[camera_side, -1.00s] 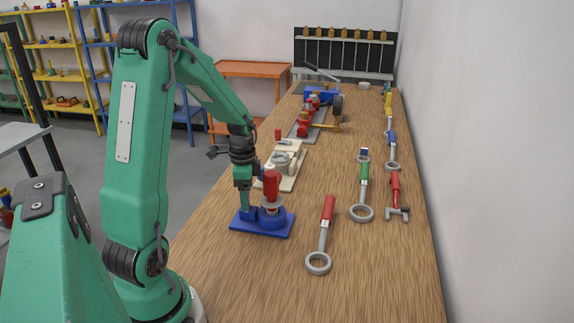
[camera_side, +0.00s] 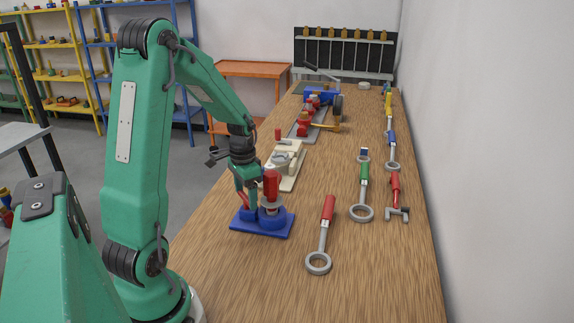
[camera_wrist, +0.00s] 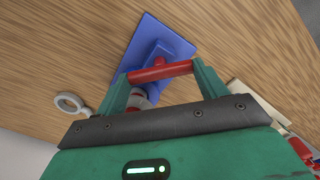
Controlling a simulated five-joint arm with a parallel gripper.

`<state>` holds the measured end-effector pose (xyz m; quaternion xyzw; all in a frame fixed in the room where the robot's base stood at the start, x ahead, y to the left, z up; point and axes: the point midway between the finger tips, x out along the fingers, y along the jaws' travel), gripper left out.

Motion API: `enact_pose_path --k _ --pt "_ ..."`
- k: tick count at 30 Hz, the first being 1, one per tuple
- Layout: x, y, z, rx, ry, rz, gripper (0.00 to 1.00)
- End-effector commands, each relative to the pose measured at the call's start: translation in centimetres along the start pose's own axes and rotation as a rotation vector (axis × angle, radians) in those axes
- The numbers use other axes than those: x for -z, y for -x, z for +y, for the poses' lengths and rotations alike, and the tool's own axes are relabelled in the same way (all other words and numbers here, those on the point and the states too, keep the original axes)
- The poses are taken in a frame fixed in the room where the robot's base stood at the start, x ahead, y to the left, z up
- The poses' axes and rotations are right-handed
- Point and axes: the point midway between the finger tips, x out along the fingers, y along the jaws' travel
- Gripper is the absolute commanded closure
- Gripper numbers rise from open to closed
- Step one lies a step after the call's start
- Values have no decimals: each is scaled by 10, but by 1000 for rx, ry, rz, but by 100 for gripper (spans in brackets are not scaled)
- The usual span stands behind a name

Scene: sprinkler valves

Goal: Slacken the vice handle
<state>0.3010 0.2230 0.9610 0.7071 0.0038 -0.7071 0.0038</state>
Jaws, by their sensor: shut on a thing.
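The blue vice (camera_side: 280,229) has a flat base with a raised block and a round seat, and stands on the near left part of the bench. A red upright part with a grey ring (camera_side: 271,186) stands in its round seat. My gripper (camera_side: 246,203) is low over the raised block, left of that red part. In the wrist view the vice handle, a red bar (camera_wrist: 160,72), spans between my two fingertips (camera_wrist: 161,75), above the blue block (camera_wrist: 159,54). My gripper is shut on this bar. The bar's ends are hidden by the fingers.
A red-handled ring spanner (camera_side: 323,235) lies on the bench to the right. A green-handled ring spanner (camera_side: 363,190) and a red tool (camera_side: 396,190) lie beyond it. A cream fixture (camera_side: 287,165) stands behind the vice. Bare bench lies in front of the vice.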

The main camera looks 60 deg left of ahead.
Motion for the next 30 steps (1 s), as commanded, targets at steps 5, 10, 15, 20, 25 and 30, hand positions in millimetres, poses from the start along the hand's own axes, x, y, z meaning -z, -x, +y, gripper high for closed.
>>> enact_pose_path --k 5,10,15,20,25,30 --pt "0 1 0 0 14 0 52" --pt "0 1 0 0 13 0 52" --pt "0 1 0 0 13 0 9" --pt "0 0 0 0 12 0 7" --pt "0 1 0 0 12 0 7" --pt "1 8 0 2 12 2 7"
